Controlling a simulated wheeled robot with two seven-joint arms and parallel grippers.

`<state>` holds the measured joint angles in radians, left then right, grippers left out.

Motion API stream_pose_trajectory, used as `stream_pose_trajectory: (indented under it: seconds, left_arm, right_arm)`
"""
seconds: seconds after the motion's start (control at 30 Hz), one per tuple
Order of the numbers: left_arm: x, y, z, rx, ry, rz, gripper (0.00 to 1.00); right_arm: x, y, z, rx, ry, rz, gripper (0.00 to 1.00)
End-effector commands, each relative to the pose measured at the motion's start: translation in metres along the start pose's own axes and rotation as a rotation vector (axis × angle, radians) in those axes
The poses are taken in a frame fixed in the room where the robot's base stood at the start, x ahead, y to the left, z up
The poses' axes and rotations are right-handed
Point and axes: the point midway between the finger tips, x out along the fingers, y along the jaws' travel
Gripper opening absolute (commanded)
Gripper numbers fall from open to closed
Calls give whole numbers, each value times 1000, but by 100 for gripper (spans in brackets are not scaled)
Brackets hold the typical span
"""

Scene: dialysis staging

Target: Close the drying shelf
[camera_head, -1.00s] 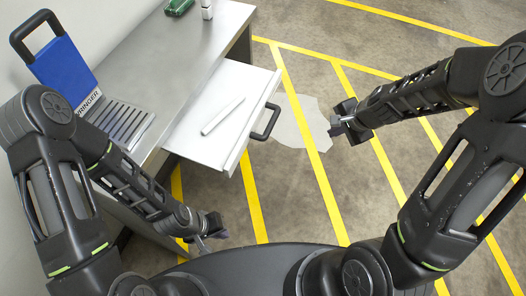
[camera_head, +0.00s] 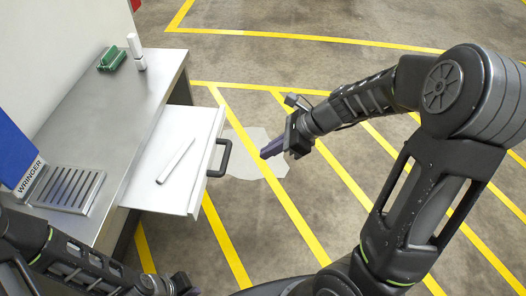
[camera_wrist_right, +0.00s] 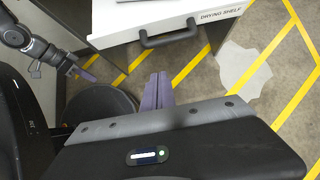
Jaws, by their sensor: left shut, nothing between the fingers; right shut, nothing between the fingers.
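The white drying shelf (camera_head: 180,155) is pulled out of the right side of the grey metal table (camera_head: 110,110) in the head view. A white stick-like item (camera_head: 176,160) lies on it. Its dark handle (camera_head: 221,158) is on its outer front edge. In the right wrist view the shelf front (camera_wrist_right: 205,20) carries the label DRYING SHELF, with the handle (camera_wrist_right: 168,36) below. My right gripper (camera_head: 268,152) is shut and empty, to the right of the handle and apart from it. My left gripper (camera_head: 186,288) is at the bottom edge, shut and empty, nearer me than the shelf.
A blue wringer (camera_head: 16,150) with a slotted grey tray (camera_head: 68,188) stands at the table's near left. A green item (camera_head: 111,59) and a white bottle (camera_head: 136,52) stand at the far end. A pale puddle-like patch (camera_head: 255,160) lies on the yellow-striped floor.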

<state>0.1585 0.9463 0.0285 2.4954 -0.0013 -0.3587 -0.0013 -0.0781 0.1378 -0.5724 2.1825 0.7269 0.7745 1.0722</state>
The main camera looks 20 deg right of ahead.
Motion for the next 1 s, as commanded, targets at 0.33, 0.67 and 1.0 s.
stream_pose_trajectory:
  seconds: [0.33,0.67,1.0]
  left_arm:
    - [22,-9,0,1,0,-1,0]
    - [26,-10,0,2,0,-1,0]
    - [26,-10,0,2,0,-1,0]
  right_arm:
    - [69,1,-3,-1,3,4,0]
    - [110,0,20,-4,1,1,0]
    - [115,0,24,-1,1,-1,0]
